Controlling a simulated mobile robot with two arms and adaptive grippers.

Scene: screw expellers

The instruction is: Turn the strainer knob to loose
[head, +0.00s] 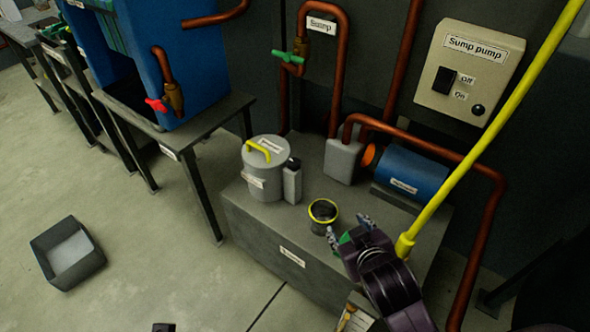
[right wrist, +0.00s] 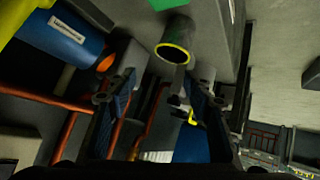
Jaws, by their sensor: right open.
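A grey lidded canister (head: 263,172) with a yellow handle (head: 259,150) on its lid stands on the grey bench block in the head view. Its labels are too small to read, and I cannot tell whether this is the strainer knob. A short dark open cylinder with a yellow rim (head: 323,211) stands in front of it; the rim also shows in the right wrist view (right wrist: 173,54). My right gripper (head: 350,230) is open, just right of this cylinder and apart from the canister. A green part (head: 345,238) shows between its fingers, partly hidden. My left gripper is not in view.
A small grey bottle (head: 292,182) with a dark cap touches close to the canister. A blue motor (head: 411,175) and copper pipes stand behind. A grey bin (head: 68,252) sits on open floor at left.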

